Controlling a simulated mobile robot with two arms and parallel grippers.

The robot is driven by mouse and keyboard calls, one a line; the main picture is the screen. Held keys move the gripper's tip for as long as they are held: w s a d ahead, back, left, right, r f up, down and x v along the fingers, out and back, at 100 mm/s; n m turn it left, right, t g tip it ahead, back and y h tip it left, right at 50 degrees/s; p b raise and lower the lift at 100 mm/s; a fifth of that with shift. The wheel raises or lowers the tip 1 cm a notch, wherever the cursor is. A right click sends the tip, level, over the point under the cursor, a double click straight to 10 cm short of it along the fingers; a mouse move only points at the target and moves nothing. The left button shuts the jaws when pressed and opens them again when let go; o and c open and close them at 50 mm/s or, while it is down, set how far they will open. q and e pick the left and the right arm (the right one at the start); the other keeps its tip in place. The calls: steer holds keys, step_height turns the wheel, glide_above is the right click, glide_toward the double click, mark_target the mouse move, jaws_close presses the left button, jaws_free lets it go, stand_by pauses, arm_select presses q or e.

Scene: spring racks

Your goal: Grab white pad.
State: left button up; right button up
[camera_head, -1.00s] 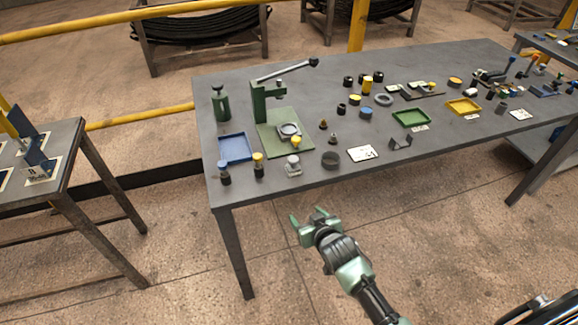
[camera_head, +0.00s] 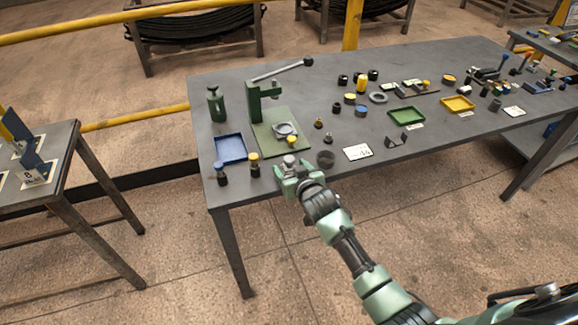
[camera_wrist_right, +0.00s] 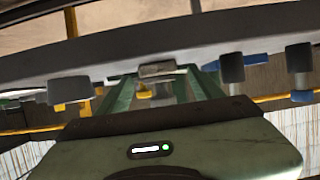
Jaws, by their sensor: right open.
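The white pad, a small whitish round piece (camera_head: 289,160), stands near the front edge of the grey table. My right gripper (camera_head: 293,167) is open at that edge, its fingers on either side of the pad, and hides its lower part. In the right wrist view, which looks upside down, a pale grey block (camera_wrist_right: 157,69) shows between the two green fingers of my right gripper (camera_wrist_right: 160,84). I cannot tell whether the fingers touch it. My left gripper is not in view.
Left of the pad stand a yellow-topped black piece (camera_head: 254,166) and a blue-topped one (camera_head: 222,175). A dark cylinder (camera_head: 326,159) is close on the right.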

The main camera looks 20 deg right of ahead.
jaws_close()
steer(key=shift+r, duration=0.1)
